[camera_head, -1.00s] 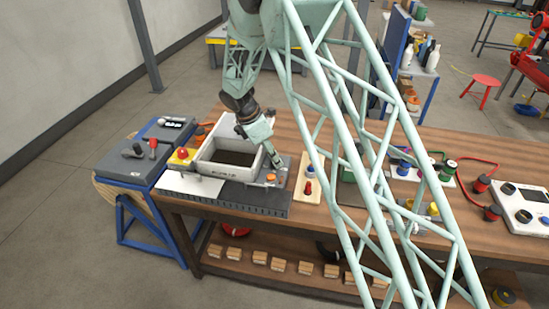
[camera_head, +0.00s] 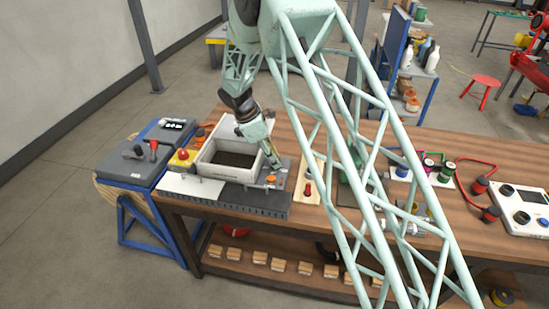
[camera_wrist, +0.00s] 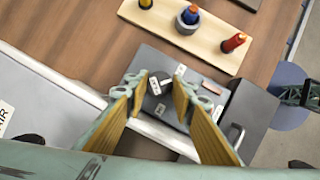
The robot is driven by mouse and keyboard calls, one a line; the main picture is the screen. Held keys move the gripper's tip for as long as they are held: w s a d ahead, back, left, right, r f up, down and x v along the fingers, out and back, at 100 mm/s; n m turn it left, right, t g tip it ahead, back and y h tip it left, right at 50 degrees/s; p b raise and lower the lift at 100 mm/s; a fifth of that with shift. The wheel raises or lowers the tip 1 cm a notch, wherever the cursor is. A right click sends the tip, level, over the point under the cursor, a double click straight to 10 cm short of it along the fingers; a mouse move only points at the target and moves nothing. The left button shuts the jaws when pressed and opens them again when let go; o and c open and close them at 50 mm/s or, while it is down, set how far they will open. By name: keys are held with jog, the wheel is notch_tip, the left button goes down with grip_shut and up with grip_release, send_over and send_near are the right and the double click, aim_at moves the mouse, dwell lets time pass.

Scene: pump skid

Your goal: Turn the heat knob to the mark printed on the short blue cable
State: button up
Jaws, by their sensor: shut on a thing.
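My gripper (camera_head: 275,160) reaches down over a small dark grey panel (camera_wrist: 195,62) beside the grey-white basin. In the wrist view its two yellow-padded fingers (camera_wrist: 160,92) stand on either side of a small dark knob (camera_wrist: 164,77), and the gripper is shut on it. A white label (camera_wrist: 154,86) lies by the knob between the fingers, and another white label (camera_wrist: 180,69) is at its right. Their print is too small to read. The fingers partly hide the knob and panel. I cannot make out a short blue cable or its mark.
A wooden board with yellow, blue and red pegs (camera_wrist: 234,42) stands just beyond the panel. The open basin (camera_head: 228,168) is left of my gripper. A red emergency button (camera_head: 183,155) is farther left. Red and green cables lie by a white board (camera_head: 410,175) at right.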

jog(key=m+g, duration=0.1)
jog(key=m, duration=0.1)
jog(key=m+p, duration=0.1)
jog(key=m, duration=0.1)
jog(key=shift+w+g, duration=0.2)
jog(key=shift+g, duration=0.2)
jog(key=m+g, duration=0.1)
jog(key=m, duration=0.1)
jog(key=m+p, duration=0.1)
jog(key=m, duration=0.2)
jog(key=shift+g, duration=0.4)
jog(key=shift+m+y, duration=0.3)
jog(key=shift+y, duration=0.1)
jog(key=o, duration=0.6)
jog(key=shift+c, duration=0.2)
jog(key=shift+w+r, duration=0.1)
jog(key=shift+r, duration=0.05)
jog(key=v, duration=1.1)
jog(key=shift+a+r, duration=0.15)
jog(key=shift+r, duration=0.15)
jog(key=shift+w, duration=0.1)
